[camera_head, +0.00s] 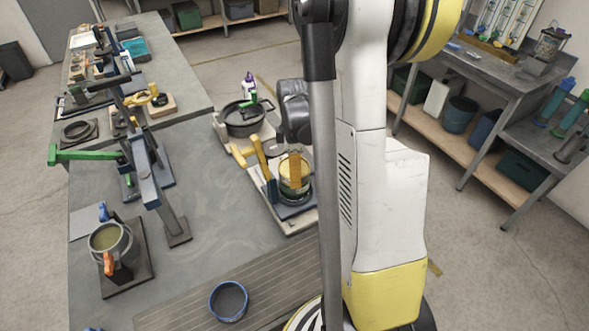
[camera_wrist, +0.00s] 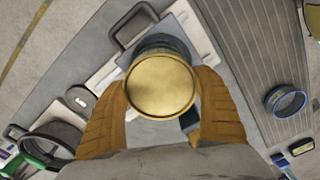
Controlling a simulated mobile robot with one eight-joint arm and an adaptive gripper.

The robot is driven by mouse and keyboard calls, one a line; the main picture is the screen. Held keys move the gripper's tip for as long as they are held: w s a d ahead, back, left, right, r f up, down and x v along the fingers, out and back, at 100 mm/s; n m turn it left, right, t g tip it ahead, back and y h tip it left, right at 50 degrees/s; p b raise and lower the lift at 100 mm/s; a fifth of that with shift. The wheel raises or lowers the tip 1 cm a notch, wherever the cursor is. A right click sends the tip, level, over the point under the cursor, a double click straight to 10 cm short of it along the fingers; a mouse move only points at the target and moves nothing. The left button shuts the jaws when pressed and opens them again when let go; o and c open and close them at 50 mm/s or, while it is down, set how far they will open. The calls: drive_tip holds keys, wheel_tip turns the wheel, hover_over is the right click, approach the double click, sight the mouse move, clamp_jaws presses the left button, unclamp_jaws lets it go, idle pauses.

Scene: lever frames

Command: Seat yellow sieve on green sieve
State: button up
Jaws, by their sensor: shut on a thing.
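My gripper (camera_head: 292,168) is shut on the yellow sieve (camera_head: 296,178), with its orange fingers on either side of the rim. In the wrist view the yellow sieve (camera_wrist: 161,85) shows its round golden face between the fingers. The green sieve (camera_head: 296,197) stands on a plate directly below the yellow one in the head view. In the wrist view only a dark green arc of the green sieve (camera_wrist: 162,42) shows past the yellow rim. The rest of it is hidden. I cannot tell whether the two sieves touch.
A lever with a yellow handle (camera_head: 262,156) stands close on the left of the sieves. A black pot (camera_head: 245,119) is behind. A blue sieve (camera_head: 229,301) stands on the ribbed mat at the front. Lever frames and a bucket (camera_head: 110,241) occupy the left table.

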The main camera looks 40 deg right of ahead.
drive_tip(key=shift+f, duration=0.2)
drive_tip(key=o, duration=1.2)
drive_tip(key=shift+o, duration=0.2)
drive_tip(key=shift+r, duration=0.1)
wheel_tip(320, 180, up, 12)
drive_tip(key=shift+s, duration=0.15)
